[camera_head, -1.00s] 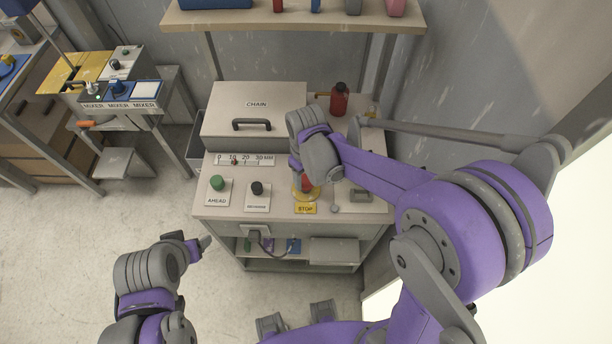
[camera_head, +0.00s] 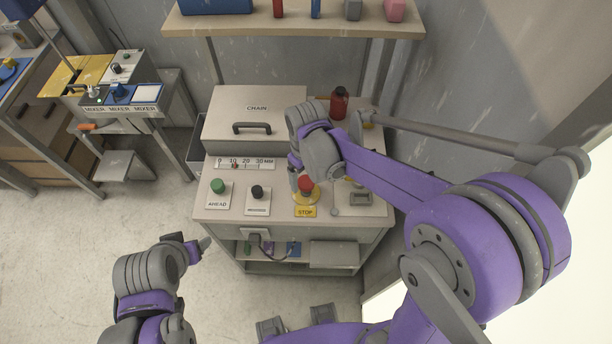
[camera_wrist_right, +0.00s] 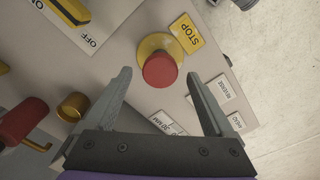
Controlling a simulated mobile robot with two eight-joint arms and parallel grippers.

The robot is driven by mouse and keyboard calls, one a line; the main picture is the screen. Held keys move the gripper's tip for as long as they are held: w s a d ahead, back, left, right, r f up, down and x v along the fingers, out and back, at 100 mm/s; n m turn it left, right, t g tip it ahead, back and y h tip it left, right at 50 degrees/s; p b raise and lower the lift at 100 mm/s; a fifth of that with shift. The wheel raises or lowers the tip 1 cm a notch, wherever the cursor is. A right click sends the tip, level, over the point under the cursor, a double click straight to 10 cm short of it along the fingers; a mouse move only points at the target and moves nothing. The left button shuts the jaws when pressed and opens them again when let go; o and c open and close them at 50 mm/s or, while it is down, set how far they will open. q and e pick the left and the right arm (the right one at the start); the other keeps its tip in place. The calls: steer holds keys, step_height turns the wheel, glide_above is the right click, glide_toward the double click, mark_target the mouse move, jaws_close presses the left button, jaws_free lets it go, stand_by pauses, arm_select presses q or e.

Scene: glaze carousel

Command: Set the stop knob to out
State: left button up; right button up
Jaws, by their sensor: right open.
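The stop knob (camera_head: 306,183) is a red mushroom head on a round yellow base, above a yellow STOP label (camera_head: 305,211) on the pale bench top. In the right wrist view the red knob (camera_wrist_right: 160,70) shows between and slightly beyond the fingertips, with no visible contact. I cannot tell whether it is in or out. My right gripper (camera_head: 303,175) is just behind and above it, open and empty; its wrist hides part of the fingers in the head view. My left gripper (camera_head: 202,244) is off the bench's front left; its opening is unclear.
On the bench are a green AHEAD knob (camera_head: 218,186), a black knob (camera_head: 257,192), a millimetre scale (camera_head: 245,163), a CHAIN cover (camera_head: 254,113) and a red bottle (camera_head: 338,103). A shelf (camera_head: 292,24) hangs behind.

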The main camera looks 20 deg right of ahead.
mark_target(306, 182)
step_height(306, 182, up, 10)
steer(key=shift+p, duration=0.35)
stand_by(0.4)
